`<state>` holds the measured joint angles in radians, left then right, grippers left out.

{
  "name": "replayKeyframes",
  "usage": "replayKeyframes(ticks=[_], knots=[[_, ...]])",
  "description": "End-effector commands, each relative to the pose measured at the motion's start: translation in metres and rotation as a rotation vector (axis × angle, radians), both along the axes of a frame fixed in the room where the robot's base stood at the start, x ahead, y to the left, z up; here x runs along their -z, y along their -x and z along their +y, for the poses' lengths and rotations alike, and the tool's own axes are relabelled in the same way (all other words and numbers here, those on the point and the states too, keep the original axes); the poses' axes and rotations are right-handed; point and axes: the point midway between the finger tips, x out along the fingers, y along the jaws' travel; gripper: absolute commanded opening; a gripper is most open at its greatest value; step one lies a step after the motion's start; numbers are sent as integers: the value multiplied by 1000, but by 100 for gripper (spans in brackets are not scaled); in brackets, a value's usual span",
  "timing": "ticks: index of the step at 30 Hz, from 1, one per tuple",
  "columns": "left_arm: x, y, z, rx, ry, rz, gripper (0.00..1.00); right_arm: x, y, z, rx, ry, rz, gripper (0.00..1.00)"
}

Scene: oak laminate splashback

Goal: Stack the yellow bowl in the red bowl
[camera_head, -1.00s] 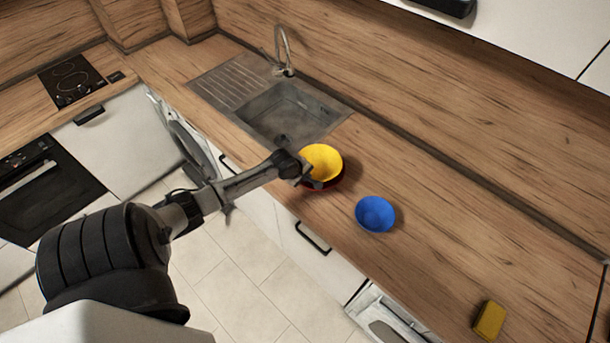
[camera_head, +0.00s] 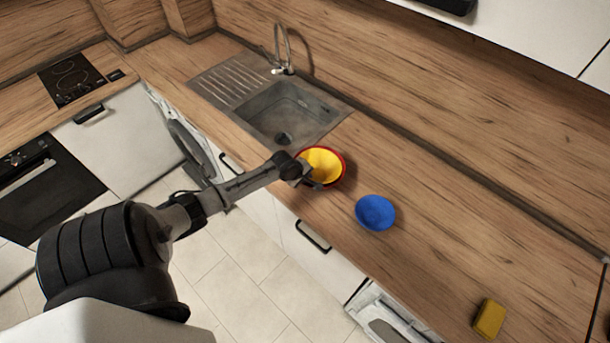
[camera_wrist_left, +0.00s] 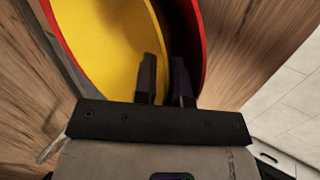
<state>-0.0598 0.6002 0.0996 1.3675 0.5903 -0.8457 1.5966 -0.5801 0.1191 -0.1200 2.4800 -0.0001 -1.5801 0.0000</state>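The yellow bowl (camera_head: 323,164) sits inside the red bowl (camera_head: 342,178), with the red rim showing around it on the counter beside the sink. In the left wrist view the yellow bowl (camera_wrist_left: 105,50) fills the upper left and the red bowl (camera_wrist_left: 190,25) curves around its right side. My left gripper (camera_head: 310,178) is at the near side of the bowls. Its fingers (camera_wrist_left: 167,70) stand close together, one on each side of the yellow rim, within the red bowl. The contact between the bowls' bases is hidden. My right gripper is not in view.
A blue bowl (camera_head: 375,213) stands to the right of the stack, near the counter's front edge. A yellow sponge (camera_head: 489,319) lies farther right. The sink (camera_head: 285,115) and its tap (camera_head: 283,50) are behind left. The counter at the right is mostly clear.

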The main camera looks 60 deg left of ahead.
Motion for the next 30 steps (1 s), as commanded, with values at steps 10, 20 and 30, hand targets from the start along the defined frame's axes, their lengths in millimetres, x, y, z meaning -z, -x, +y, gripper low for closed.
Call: replayKeyframes(ticks=[10,20,30], knots=[[-2,0,0,0,0,-2,15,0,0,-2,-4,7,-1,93],[-39,15,-4,2,-2,-3,15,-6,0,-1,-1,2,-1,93],[-90,47,-11,2,-1,-2,15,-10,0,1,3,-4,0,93]])
